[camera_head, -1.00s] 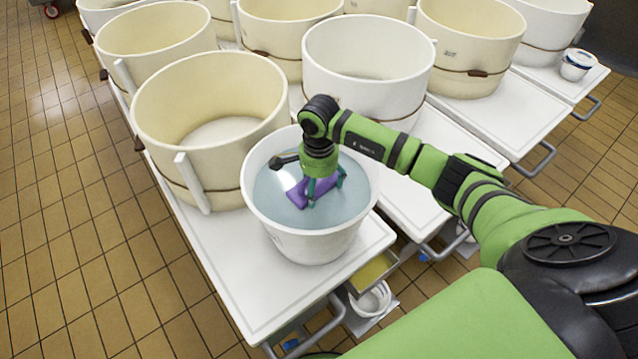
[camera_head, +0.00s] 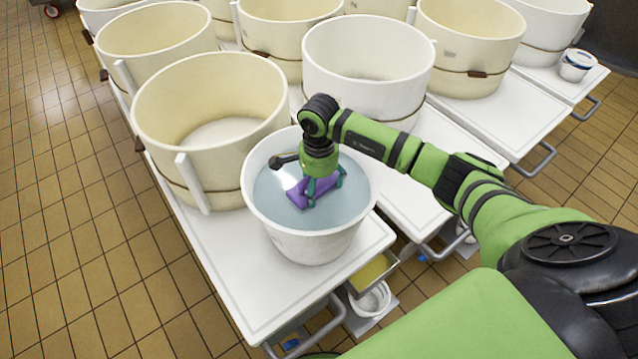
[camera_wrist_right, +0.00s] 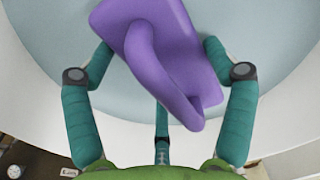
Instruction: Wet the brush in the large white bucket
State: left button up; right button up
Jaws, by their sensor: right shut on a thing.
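The large white bucket (camera_head: 312,245) stands on the front white cart, with blue-grey water (camera_head: 350,192) inside. The purple brush (camera_head: 298,200) is inside the bucket at the water's surface; how deep it sits I cannot tell. My right gripper (camera_head: 322,190) points down into the bucket from above and is shut on the brush. In the right wrist view, the brush (camera_wrist_right: 180,50) has a flat block and a looped handle, with teal fingers of the gripper (camera_wrist_right: 160,85) on both sides. Its bristles are hidden. My left gripper is not in view.
A cream vat (camera_head: 210,95) with an upright white strip stands just behind the bucket to the left. A white vat (camera_head: 368,60) stands behind it to the right. Bare cart top (camera_head: 240,290) lies in front. A yellow drawer (camera_head: 372,272) sits below the cart edge.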

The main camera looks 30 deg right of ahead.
notch_tip(320, 180, up, 15)
jog(key=p, duration=0.8)
